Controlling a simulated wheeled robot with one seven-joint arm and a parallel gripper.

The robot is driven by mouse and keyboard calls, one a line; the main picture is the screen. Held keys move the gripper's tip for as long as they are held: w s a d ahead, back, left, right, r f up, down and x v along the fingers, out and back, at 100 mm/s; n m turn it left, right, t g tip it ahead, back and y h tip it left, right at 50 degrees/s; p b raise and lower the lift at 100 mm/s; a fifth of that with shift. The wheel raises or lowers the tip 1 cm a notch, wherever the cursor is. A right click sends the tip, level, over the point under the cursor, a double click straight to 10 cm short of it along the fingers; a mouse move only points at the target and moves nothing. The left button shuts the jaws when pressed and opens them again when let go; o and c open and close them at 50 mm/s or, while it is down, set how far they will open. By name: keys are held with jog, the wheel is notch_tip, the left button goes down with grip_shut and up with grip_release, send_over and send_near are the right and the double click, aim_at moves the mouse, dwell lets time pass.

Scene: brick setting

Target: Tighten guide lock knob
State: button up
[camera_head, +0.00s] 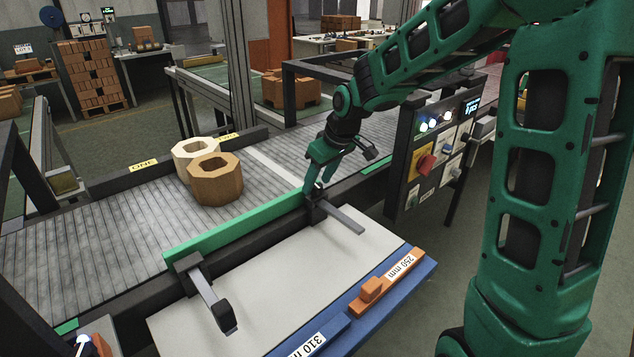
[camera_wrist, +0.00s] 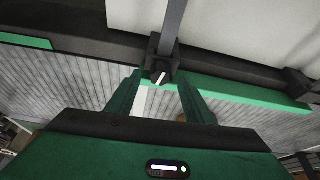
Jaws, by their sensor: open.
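The guide lock knob (camera_wrist: 160,77) is a small black knob with a white pointer mark, on a dark clamp block at the green guide rail. In the wrist view it lies between my fingertips, near their ends; I cannot tell whether they touch it. My gripper (camera_head: 312,189) is open and points down at the right end of the green guide rail (camera_head: 235,228). In the head view the fingers largely hide the knob on the dark clamp (camera_head: 316,212). A grey rod (camera_head: 343,219) runs from this clamp over the white board.
A second clamp with a rod (camera_head: 209,294) stands at the rail's left end. Two hollow octagonal blocks, cream (camera_head: 190,150) and brown (camera_head: 216,187), sit on the roller conveyor (camera_head: 110,215). A control panel (camera_head: 435,150) stands right of my gripper. Orange (camera_head: 372,290) and blue length blocks lie in front.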

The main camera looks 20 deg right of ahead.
jog(key=shift+w+f, duration=0.1)
jog(key=shift+f, duration=0.3)
jog(key=c, duration=1.1)
jog(key=shift+o, duration=0.2)
jog(key=shift+a+m+t+h, duration=0.15)
jog(key=shift+m+h, duration=0.15)
jog(key=shift+m, duration=0.5)
jog(key=shift+m+t+h, duration=0.15)
jog(key=shift+m+h, duration=0.15)
jog(key=shift+m, duration=0.5)
jog(key=o, duration=1.1)
jog(key=shift+c, duration=0.2)
jog(key=shift+r, duration=0.1)
